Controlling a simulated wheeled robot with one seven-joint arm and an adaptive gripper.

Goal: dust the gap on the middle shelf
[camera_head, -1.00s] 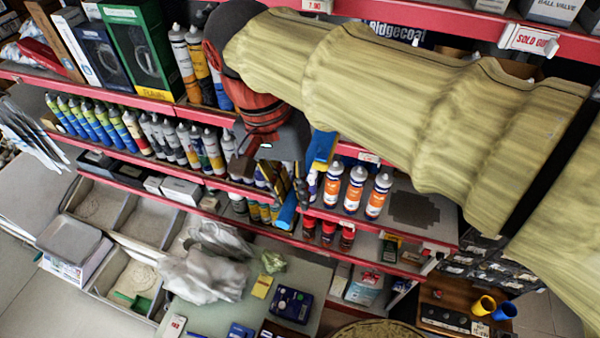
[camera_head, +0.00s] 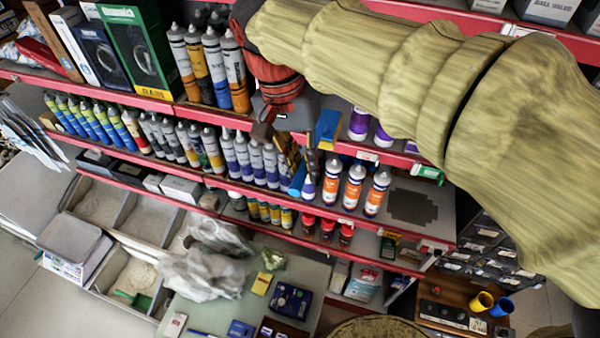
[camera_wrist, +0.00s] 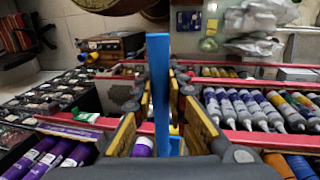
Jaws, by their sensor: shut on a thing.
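My gripper (camera_head: 301,163) is shut on a blue duster-like tool (camera_head: 297,181), in front of the shelves and left of the orange-and-white bottles (camera_head: 354,188). In the wrist view the blue tool (camera_wrist: 158,75) stands as a long narrow strip between the yellow-and-black fingers of my gripper (camera_wrist: 159,95). The middle shelf (camera_head: 437,226) has a gap right of these bottles, with a dark grey dust patch (camera_head: 413,207) on its surface. The patch also shows in the wrist view (camera_wrist: 121,94), left of the fingers. The tool is apart from the patch.
White-and-purple tubes (camera_head: 257,163) stand left of my gripper. Purple bottles (camera_head: 359,124) stand on the shelf above. Red-capped bottles (camera_head: 327,230) are below. A counter with a blue box (camera_head: 291,302) lies in front. The shelf right of the orange-and-white bottles is clear of goods.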

